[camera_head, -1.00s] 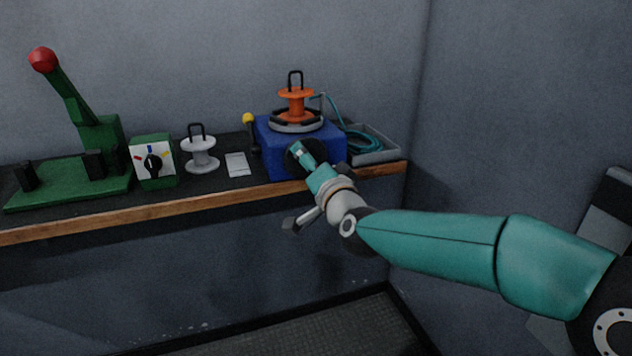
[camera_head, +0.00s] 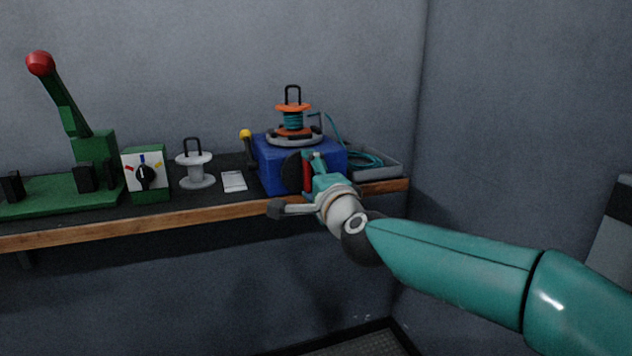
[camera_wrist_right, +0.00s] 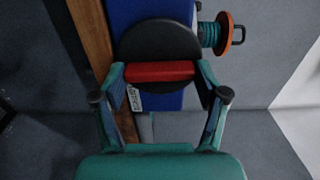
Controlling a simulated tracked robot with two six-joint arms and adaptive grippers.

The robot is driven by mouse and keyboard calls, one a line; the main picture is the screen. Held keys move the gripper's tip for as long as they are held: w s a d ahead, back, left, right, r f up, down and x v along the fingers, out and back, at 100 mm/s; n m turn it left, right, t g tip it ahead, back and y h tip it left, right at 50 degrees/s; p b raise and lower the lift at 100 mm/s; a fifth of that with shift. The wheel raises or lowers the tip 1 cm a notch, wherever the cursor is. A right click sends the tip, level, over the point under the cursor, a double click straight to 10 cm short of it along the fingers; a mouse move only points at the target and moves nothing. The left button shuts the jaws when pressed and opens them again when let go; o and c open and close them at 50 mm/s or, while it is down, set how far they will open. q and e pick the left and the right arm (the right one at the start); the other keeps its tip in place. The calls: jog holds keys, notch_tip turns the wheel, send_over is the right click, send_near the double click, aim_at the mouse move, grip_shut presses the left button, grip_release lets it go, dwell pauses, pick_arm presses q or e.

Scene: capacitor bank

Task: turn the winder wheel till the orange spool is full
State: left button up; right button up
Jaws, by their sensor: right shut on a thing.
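The orange spool (camera_head: 294,107) stands on top of the blue winder box (camera_head: 270,160), with a black loop handle above it. Teal wire (camera_head: 293,121) is wound around its middle between the flanges; how full it is cannot be told exactly. It also shows in the right wrist view (camera_wrist_right: 228,33). The dark winder wheel (camera_head: 290,172) is on the box's front, with a red handle (camera_head: 308,178). My right gripper (camera_wrist_right: 160,74) is shut on the red handle (camera_wrist_right: 160,71), one finger at each end of it. My left gripper is not in view.
A grey tray (camera_head: 385,172) right of the winder holds a teal wire coil (camera_head: 362,159). Left of the winder stand a yellow-knobbed lever (camera_head: 246,134), a white card (camera_head: 233,181), a white spool (camera_head: 194,171), a dial box (camera_head: 146,174) and a green lever device (camera_head: 95,155).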

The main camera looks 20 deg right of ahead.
jog(key=shift+d+f, duration=0.15)
jog(key=shift+d, duration=0.05)
jog(key=o, duration=1.2)
jog(key=shift+c, duration=0.2)
jog(key=shift+a, duration=0.1)
jog(key=s, duration=1.2)
jog(key=shift+d, duration=0.25)
